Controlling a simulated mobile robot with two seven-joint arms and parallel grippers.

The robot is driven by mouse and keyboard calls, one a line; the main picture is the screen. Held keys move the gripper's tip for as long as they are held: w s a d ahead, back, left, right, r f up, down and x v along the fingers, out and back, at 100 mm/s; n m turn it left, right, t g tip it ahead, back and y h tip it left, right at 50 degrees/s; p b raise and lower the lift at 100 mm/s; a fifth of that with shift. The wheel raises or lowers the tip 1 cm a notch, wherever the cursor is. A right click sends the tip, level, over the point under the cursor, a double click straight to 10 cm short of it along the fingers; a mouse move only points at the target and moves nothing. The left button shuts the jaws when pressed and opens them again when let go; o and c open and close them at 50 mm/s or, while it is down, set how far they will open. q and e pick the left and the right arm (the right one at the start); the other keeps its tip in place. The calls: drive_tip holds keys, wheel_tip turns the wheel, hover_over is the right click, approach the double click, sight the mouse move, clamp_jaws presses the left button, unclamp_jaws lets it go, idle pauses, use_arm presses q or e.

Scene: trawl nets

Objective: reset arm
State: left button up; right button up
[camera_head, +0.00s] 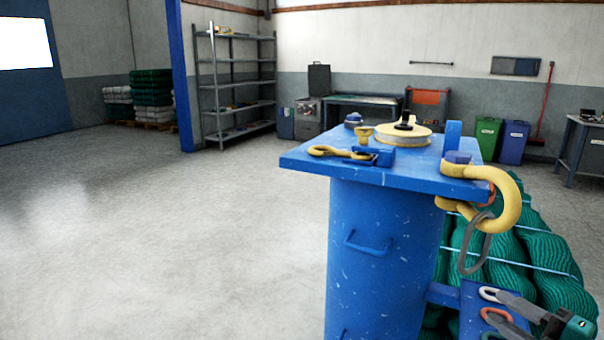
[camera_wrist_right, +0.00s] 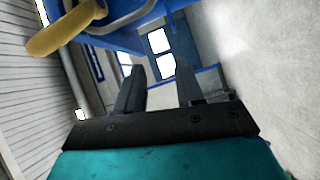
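My right gripper (camera_head: 497,306) is at the lower right of the head view, beside the blue post and low in front of the green nets. In the right wrist view (camera_wrist_right: 160,80) its two dark fingers are apart, with nothing between them. My left gripper is in neither view.
Green nets (camera_head: 530,255) lie behind. The left floor is clear.

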drive_tip(key=s+a+f+m+g+h, duration=0.1)
drive_tip(key=s+a+f+m+h, duration=0.2)
drive_tip(key=f+m, duration=0.3)
drive_tip(key=s+a+f+m+h, duration=0.25)
drive_tip(key=f+m, duration=0.25)
drive_tip(key=f, duration=0.4)
drive_tip(key=s+a+f+m+g, duration=0.2)
drive_tip(key=s+a+f+m, duration=0.1)
drive_tip(key=a, duration=0.4)
drive_tip(key=s+a+f+m+g, duration=0.2)
drive_tip(key=s+a+f+m, duration=0.2)
drive_tip(key=a, duration=0.3)
drive_tip(key=shift+s+a+f, duration=0.15)
drive_tip(key=shift+a+f, duration=0.15)
drive_tip(key=shift+f, duration=0.2)
